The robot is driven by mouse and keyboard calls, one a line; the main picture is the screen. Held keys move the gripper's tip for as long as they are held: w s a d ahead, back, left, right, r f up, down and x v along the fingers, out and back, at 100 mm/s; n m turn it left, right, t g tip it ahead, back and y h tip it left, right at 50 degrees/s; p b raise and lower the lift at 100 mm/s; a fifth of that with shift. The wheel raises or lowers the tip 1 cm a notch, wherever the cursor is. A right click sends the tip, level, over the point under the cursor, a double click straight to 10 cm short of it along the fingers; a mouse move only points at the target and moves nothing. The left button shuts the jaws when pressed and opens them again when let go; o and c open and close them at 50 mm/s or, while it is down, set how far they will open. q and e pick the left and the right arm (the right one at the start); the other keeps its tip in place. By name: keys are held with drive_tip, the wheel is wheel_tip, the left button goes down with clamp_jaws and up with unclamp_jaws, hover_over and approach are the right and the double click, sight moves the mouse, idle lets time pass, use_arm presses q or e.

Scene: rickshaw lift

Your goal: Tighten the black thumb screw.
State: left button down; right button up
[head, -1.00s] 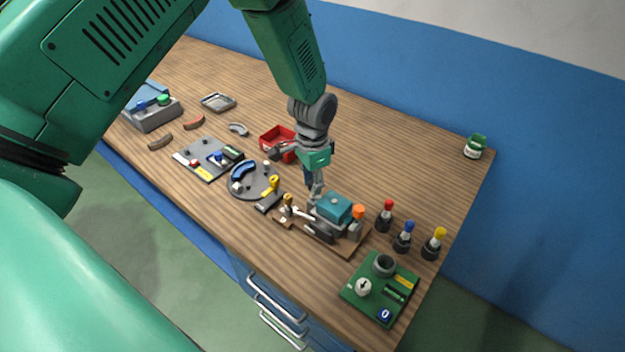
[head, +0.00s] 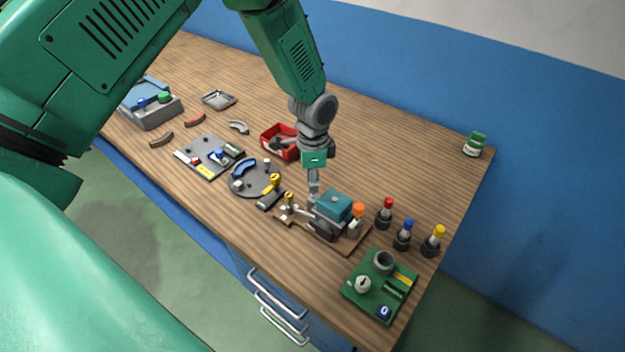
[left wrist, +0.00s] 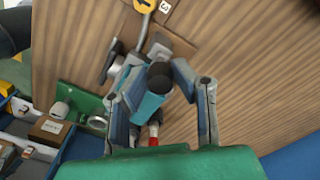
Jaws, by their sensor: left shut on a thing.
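The black thumb screw (left wrist: 160,75) shows in the left wrist view as a dark round head between my left gripper's fingers, beside a teal block. My left gripper (head: 313,197) points down at the left side of the teal block (head: 336,204), which sits on a small wooden base (head: 350,248). In the left wrist view the gripper's fingers (left wrist: 155,78) are shut on the black thumb screw. In the head view the fingers hide the screw. How far the screw is turned in cannot be told. My right gripper is not in view.
An orange knob (head: 358,210) stands right of the teal block, and a brass post (head: 288,199) left of it. Several capped bottles (head: 402,236) and a green panel (head: 378,288) are to the right. A red bin (head: 275,140) is behind left.

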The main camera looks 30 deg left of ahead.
use_arm(q)
drive_tip(key=shift+w, duration=0.2)
drive_tip(key=c, duration=1.3)
unclamp_jaws()
drive_tip(key=shift+d, duration=0.1)
drive_tip(key=shift+c, duration=0.2)
drive_tip(key=shift+w+f, duration=0.1)
drive_tip(key=shift+w, duration=0.05)
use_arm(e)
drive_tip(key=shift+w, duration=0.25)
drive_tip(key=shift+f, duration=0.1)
use_arm(q)
drive_tip(key=shift+r, duration=0.45)
wheel_tip(320, 180, up, 11)
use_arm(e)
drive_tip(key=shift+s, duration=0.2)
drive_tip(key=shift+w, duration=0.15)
